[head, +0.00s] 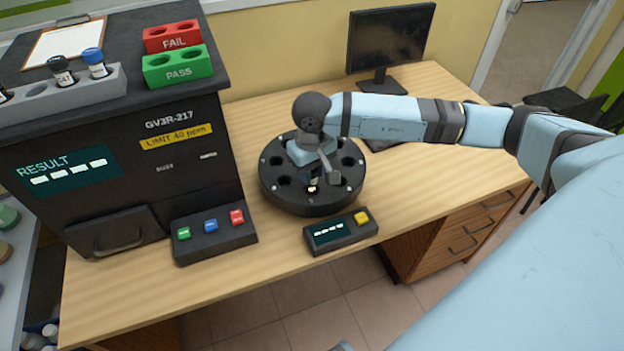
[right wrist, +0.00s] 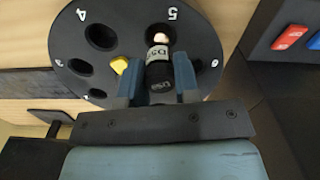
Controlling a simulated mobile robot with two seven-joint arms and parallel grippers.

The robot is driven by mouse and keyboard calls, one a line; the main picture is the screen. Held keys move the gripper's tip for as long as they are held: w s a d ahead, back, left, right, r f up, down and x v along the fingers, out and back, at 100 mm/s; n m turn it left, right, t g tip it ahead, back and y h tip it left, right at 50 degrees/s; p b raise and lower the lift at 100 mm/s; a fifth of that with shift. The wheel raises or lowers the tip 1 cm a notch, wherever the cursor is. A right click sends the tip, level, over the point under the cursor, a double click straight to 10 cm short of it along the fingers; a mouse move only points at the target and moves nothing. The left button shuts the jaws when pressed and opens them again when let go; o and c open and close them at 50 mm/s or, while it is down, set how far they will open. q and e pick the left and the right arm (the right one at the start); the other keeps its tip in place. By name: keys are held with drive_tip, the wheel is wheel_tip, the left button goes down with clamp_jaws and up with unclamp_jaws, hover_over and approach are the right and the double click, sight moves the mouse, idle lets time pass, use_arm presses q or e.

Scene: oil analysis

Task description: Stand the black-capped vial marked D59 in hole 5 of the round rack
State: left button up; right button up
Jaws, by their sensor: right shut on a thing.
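The round black rack (head: 290,205) stands on the wooden desk, and it also shows in the right wrist view (right wrist: 130,30) with numbered holes. My right gripper (head: 318,178) is over the rack. In the right wrist view my right gripper (right wrist: 158,88) is shut on the black-capped vial (right wrist: 157,75), whose white label reads D59. The vial's lower end overlaps hole 5 (right wrist: 174,31) in that view. I cannot tell how deep it is in the hole. In the head view my gripper hides most of the vial. My left gripper is not in view.
A black analyser (head: 130,160) with a button panel (head: 213,236) stands left of the rack. A grey vial holder (head: 100,92) and the red FAIL (head: 172,37) and green PASS (head: 177,67) blocks sit on top. A small display box (head: 340,232) is in front; a monitor (head: 388,42) is behind.

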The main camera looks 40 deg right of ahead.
wheel_tip(320, 180, down, 3)
drive_tip(key=shift+f, duration=0.2)
drive_tip(key=shift+f+b, duration=0.2)
drive_tip(key=shift+b, duration=0.15)
drive_tip(key=o, duration=0.9)
drive_tip(key=shift+r, duration=0.1)
drive_tip(key=shift+r, duration=0.1)
